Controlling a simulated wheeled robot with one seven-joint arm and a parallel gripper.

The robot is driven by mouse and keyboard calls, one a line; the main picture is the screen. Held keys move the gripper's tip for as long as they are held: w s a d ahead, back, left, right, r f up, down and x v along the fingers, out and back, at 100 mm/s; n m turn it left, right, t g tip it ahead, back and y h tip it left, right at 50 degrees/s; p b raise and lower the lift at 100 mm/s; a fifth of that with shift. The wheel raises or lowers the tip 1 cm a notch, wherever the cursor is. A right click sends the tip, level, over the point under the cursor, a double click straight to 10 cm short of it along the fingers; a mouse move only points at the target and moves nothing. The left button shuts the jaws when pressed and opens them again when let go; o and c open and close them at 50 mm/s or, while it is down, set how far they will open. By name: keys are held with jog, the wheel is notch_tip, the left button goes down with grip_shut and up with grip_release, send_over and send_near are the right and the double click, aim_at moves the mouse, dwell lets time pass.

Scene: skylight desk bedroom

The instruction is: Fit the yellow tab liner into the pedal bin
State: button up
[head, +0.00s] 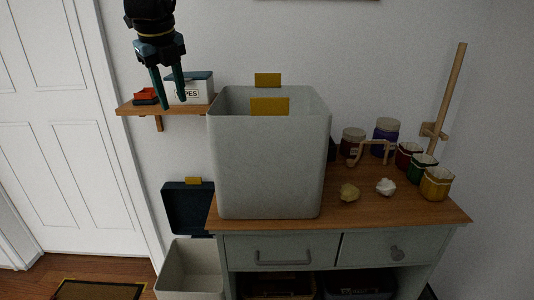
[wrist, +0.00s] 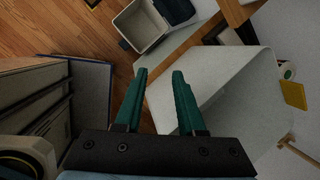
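The liner (head: 268,165) is a tall light grey open-topped box with two yellow tabs (head: 269,106) on opposite rims. It stands upright on the wooden cabinet top, and also shows in the wrist view (wrist: 235,85). The pedal bin (head: 190,270) is a pale grey box on the floor at lower left, its dark lid (head: 187,207) raised, with a yellow piece on the lid's top edge. Its opening shows in the wrist view (wrist: 143,27). My gripper (head: 174,102), with green fingers, is open and empty, above and left of the liner. It also shows in the wrist view (wrist: 159,75).
The cabinet top (head: 350,210) also holds jars, crumpled balls, small coloured bins (head: 436,184) and a wooden stand (head: 447,95) at right. A wall shelf (head: 130,108) with a labelled box (head: 190,90) and a red item lies behind my gripper. A door is at left.

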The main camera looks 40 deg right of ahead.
aim_at(216, 99)
jog(key=s+d+r+m, duration=0.5)
jog(key=d+r+m, duration=0.2)
jog(key=m, duration=0.2)
jog(key=shift+h, duration=0.4)
jog(key=shift+w+p+x, duration=0.2)
jog(key=shift+p+x, duration=0.25)
jog(key=shift+x, duration=1.4)
jog(key=shift+w+p+x, duration=0.15)
jog(key=shift+p+x, duration=0.35)
jog(key=shift+x, duration=1.3)
jog(key=shift+w+p+x, duration=0.2)
jog(key=shift+p+x, duration=0.25)
jog(key=shift+x, duration=1.4)
jog(key=shift+d+r, duration=0.1)
jog(key=shift+r, duration=0.1)
jog(key=shift+f, duration=0.25)
jog(key=shift+c, duration=0.4)
grip_shut()
